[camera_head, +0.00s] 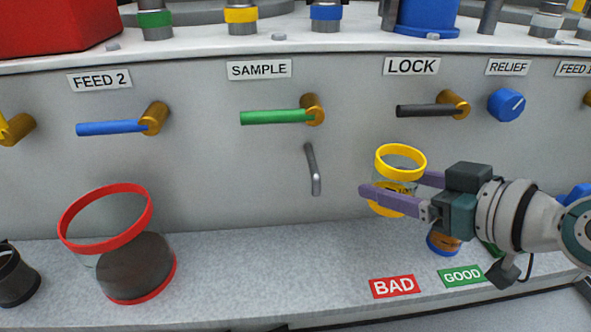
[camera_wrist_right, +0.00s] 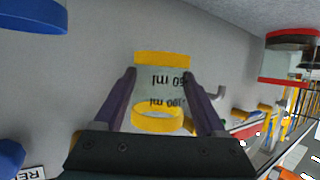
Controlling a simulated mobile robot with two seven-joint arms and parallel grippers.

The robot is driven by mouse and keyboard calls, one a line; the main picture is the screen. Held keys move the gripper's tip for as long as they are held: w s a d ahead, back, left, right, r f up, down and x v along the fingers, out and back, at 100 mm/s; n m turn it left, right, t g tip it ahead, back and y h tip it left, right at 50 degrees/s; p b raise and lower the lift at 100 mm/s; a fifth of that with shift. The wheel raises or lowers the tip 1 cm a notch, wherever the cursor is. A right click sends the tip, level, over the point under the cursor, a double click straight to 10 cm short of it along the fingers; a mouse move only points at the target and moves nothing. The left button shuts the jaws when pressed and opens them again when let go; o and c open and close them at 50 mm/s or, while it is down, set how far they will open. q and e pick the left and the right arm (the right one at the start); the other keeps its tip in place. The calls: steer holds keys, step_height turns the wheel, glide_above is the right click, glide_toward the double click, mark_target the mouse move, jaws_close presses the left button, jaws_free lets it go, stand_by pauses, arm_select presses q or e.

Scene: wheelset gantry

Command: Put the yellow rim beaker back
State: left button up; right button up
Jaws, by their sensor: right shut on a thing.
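The yellow rim beaker (camera_head: 402,176) is clear with a yellow ring at top and bottom. It is roughly upright and held above the grey ledge (camera_head: 235,280), close to the front panel. My right gripper (camera_head: 394,187) reaches in from the right and is shut on the beaker's sides. In the right wrist view the beaker (camera_wrist_right: 163,89) sits between the two fingers (camera_wrist_right: 160,74), with volume marks on its wall. It looks empty. My left gripper is not in view.
A blue-rimmed container (camera_head: 438,246) stands on the ledge, partly behind my right gripper. A large red-rimmed beaker (camera_head: 140,270) with dark contents stands at left. A grey spout (camera_head: 313,170) hangs from the panel. BAD (camera_head: 394,286) and GOOD (camera_head: 462,275) labels mark the ledge; its middle is clear.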

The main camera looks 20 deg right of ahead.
steer(key=b, duration=0.4)
glide_above(381, 252)
steer(key=f, duration=0.6)
steer(key=shift+s+f, duration=0.2)
steer(key=shift+f, duration=0.05)
step_height(381, 252, down, 4)
steer(key=b, duration=0.3)
steer(key=shift+w, duration=0.15)
steer(key=shift+r, duration=0.25)
steer(key=shift+f, duration=0.2)
steer(key=o, duration=1.4)
